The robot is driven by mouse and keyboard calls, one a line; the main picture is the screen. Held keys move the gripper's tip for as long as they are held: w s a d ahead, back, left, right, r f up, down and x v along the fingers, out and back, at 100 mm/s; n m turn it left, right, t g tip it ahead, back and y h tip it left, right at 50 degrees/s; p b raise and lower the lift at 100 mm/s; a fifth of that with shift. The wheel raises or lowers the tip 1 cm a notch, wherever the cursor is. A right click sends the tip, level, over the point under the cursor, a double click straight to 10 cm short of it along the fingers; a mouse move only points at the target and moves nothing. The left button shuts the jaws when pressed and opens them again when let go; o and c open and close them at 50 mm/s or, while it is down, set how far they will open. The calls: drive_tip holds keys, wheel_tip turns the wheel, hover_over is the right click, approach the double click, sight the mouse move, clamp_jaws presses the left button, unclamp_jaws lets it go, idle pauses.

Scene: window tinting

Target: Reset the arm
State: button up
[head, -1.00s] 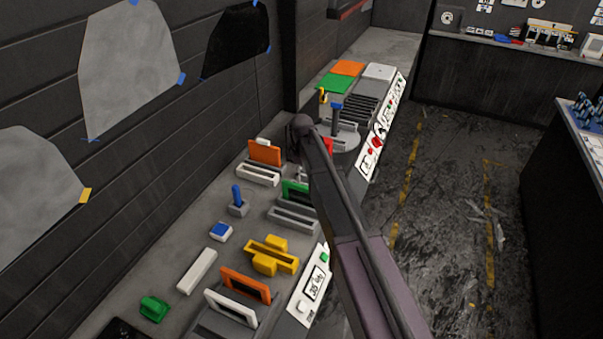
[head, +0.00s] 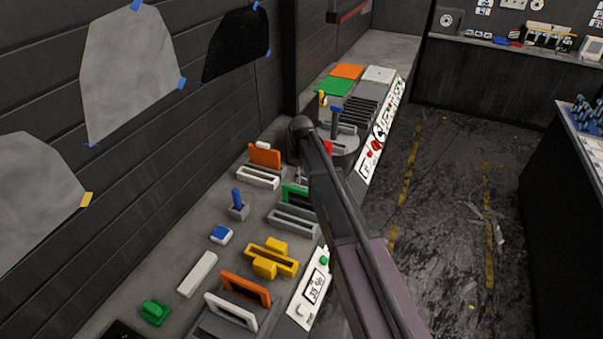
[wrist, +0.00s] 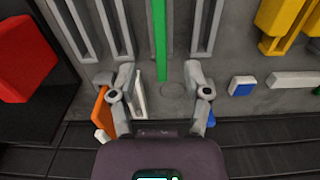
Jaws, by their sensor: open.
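My arm (head: 345,215) reaches across the right part of the bench in the head view, its dark rounded joint near the middle. It hides most of my gripper there. In the wrist view my gripper (wrist: 158,75) is open, its two grey fingers spread apart with nothing held between them. A green upright panel (wrist: 160,40) shows ahead of and between the fingertips. It also shows in the head view (head: 294,192), partly covered by my arm. An orange panel (wrist: 103,108) and a blue piece (wrist: 211,118) are partly hidden behind the fingers.
The bench (head: 190,235) carries slotted holders, yellow blocks (head: 268,258), a blue-handled tool (head: 237,200) and a red block (wrist: 25,60). A dark wall with hanging film sheets (head: 130,70) borders the left. The floor (head: 440,220) right of the bench is mostly open.

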drive_tip(key=s+d+f+m+b, duration=0.3)
drive_tip(key=s+d+m, duration=0.4)
drive_tip(key=s+d, duration=0.4)
drive_tip(key=s+d+f+m+b, duration=0.3)
drive_tip(key=s+d+m, duration=0.4)
drive_tip(key=s+d, duration=0.4)
drive_tip(key=s, duration=0.3)
drive_tip(key=shift+s+d+f, duration=0.2)
drive_tip(key=shift+s+d, duration=0.2)
